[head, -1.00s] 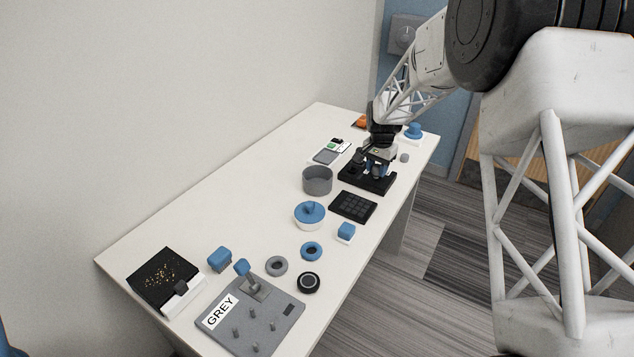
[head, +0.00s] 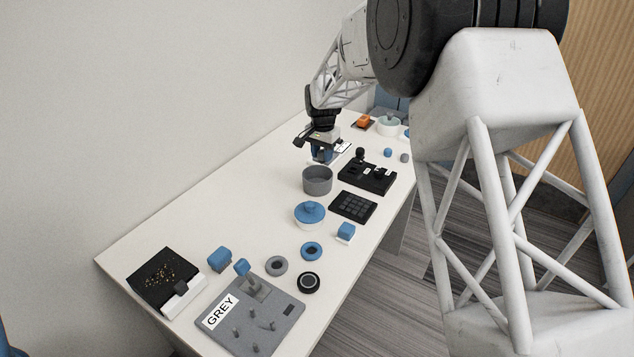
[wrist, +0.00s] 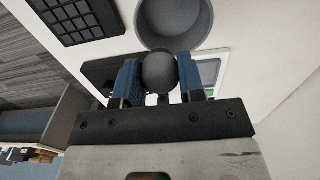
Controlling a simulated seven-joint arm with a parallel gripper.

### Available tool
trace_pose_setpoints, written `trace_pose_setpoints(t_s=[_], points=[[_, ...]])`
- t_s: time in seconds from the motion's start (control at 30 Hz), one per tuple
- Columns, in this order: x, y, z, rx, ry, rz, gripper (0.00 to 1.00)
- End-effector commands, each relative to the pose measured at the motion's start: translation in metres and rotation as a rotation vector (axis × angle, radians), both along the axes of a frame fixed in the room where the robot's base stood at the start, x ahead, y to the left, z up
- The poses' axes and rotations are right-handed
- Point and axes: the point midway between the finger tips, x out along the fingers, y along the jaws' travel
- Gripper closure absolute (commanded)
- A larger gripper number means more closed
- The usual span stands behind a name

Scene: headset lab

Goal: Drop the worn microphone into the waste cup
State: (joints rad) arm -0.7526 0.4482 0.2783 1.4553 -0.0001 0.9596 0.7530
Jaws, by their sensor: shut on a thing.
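My gripper (head: 323,157) is shut on the worn microphone, whose round dark grey head (wrist: 160,71) shows between the blue fingers in the wrist view. In the head view the fingers hide the microphone. The gripper (wrist: 160,84) hangs above the table, just behind the round grey cup (head: 317,186), which appears to be the waste cup. The cup stands upright and open. In the wrist view the cup (wrist: 143,36) lies just beyond the microphone head and looks empty where its inside shows.
A black stand (head: 368,181) with small parts is right of the cup. A white device with a screen (wrist: 209,70) lies close by the gripper. A grey board labelled GREY (head: 251,314) is at the near end.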

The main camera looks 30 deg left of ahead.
Motion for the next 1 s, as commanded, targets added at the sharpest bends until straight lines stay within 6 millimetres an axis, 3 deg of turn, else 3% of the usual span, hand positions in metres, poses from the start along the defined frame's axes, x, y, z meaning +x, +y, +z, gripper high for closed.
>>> trace_pose_setpoints(t_s=[0.37,1.0], points=[[0.000,0.000,-0.005,-0.001,0.001,0.000,0.87],[0.000,0.000,-0.052,0.000,0.000,0.000,0.87]])
